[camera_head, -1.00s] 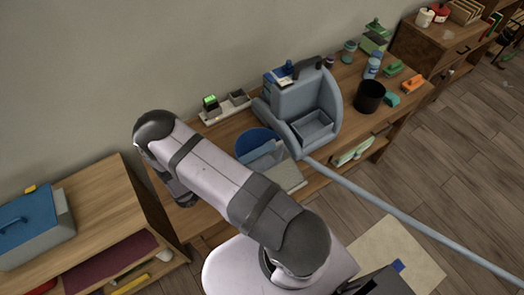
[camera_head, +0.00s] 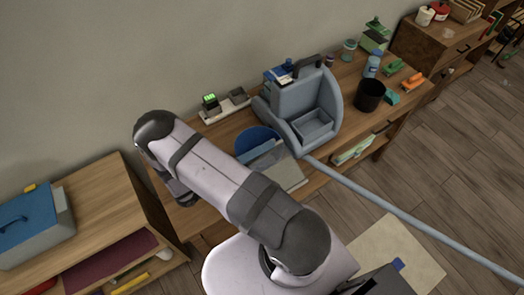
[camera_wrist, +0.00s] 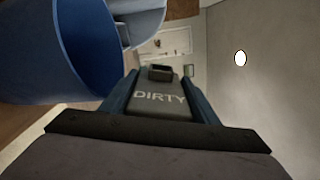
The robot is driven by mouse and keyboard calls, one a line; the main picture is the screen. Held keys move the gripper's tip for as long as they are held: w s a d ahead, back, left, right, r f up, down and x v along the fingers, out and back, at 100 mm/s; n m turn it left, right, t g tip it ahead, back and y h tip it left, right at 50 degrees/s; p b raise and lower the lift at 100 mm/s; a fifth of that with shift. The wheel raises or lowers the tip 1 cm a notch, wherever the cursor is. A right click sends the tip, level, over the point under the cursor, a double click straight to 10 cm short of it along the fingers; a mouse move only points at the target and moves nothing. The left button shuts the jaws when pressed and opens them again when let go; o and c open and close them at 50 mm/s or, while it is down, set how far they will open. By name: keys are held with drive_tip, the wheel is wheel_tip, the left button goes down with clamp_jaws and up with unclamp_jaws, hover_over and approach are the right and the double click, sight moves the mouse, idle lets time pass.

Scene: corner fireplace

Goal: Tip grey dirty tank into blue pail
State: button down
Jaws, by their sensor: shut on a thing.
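The grey dirty tank (camera_wrist: 160,103) shows in the wrist view with the word DIRTY on it, between the jaws of my gripper (camera_wrist: 160,88), which is shut on it. The blue pail (camera_wrist: 95,45) stands large at the upper left of the wrist view, close beside the tank; I cannot tell if they touch. In the head view the blue pail (camera_head: 254,137) shows beyond my forearm, partly covered by a pale grey panel-like piece. My gripper is hidden behind my arm there. No pouring liquid is visible.
A grey-blue machine (camera_head: 307,95) stands right of the pail on the wooden bench (camera_head: 222,128), its long hose (camera_head: 410,222) running down to the right. A black pot (camera_head: 370,95) and small bottles stand further right. A blue-lidded box (camera_head: 32,225) sits on the left cabinet.

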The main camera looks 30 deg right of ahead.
drive_tip(key=shift+f+n+b, duration=0.55)
drive_tip(key=shift+f+n, duration=0.5)
drive_tip(key=shift+n, duration=0.45)
idle(1.2)
idle(0.5)
drive_tip(key=shift+f+n, duration=0.1)
drive_tip(key=shift+n, duration=0.4)
drive_tip(key=shift+s+n, duration=0.2)
drive_tip(key=shift+n, duration=0.3)
drive_tip(key=shift+d+f+n, duration=0.1)
drive_tip(key=shift+n, duration=0.2)
